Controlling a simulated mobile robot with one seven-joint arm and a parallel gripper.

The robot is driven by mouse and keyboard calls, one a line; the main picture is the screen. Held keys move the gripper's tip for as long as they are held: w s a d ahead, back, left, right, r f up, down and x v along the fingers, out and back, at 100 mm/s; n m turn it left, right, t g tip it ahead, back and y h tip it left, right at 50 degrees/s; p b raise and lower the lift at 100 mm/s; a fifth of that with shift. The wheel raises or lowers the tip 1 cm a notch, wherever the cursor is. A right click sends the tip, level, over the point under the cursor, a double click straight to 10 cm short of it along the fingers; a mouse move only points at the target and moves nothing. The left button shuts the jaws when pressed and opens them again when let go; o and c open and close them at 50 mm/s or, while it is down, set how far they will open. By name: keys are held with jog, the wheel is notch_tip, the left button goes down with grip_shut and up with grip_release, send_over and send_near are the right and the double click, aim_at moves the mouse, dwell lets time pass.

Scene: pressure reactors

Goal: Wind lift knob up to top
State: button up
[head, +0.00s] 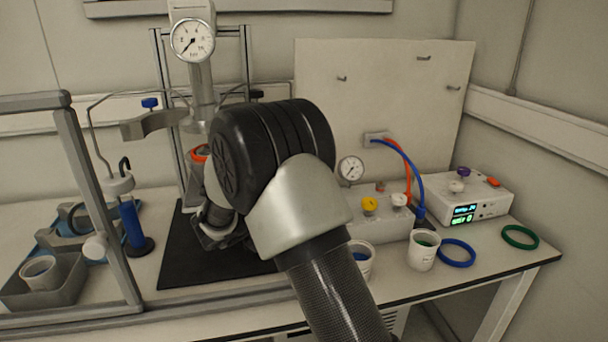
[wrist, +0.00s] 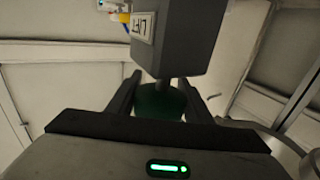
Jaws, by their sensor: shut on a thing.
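In the wrist view a dark green round knob (wrist: 160,101) sits below a dark grey block (wrist: 178,40) with a white label, its lettering upside down. A short shaft joins the knob to the block. My gripper (wrist: 160,98) is shut on the knob, one finger on each side. In the head view the knob is hidden behind my arm, and my gripper (head: 215,228) shows only in part, low at the reactor stand. The reactor head with a pressure gauge (head: 192,40) stands above, between two upright posts.
A black mat (head: 185,268) lies under the stand. A grey frame post (head: 95,210) rises at the left, near a grey tray (head: 65,290). To the right are a gauge box (head: 385,232), a white cup (head: 423,255), a blue ring (head: 457,253) and a display unit (head: 470,200).

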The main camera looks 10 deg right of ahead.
jog(key=m+g+p, duration=0.1)
jog(key=m+g, duration=0.1)
jog(key=g, duration=0.1)
jog(key=s+m+g+h+p, duration=0.1)
jog(key=m+g, duration=0.1)
jog(key=g, duration=0.2)
jog(key=s+m+g+h+p, duration=0.1)
jog(key=m+g, duration=0.2)
jog(key=g, duration=0.1)
jog(key=shift+s+d, duration=0.2)
jog(key=shift+d, duration=0.1)
jog(key=shift+d+f, duration=0.1)
jog(key=shift+f, duration=0.1)
dwell(0.5)
jog(key=o, duration=1)
jog(key=shift+d, duration=0.1)
jog(key=shift+o, duration=0.2)
jog(key=shift+r, duration=0.15)
jog(key=shift+w+a, duration=0.1)
jog(key=shift+a, duration=0.15)
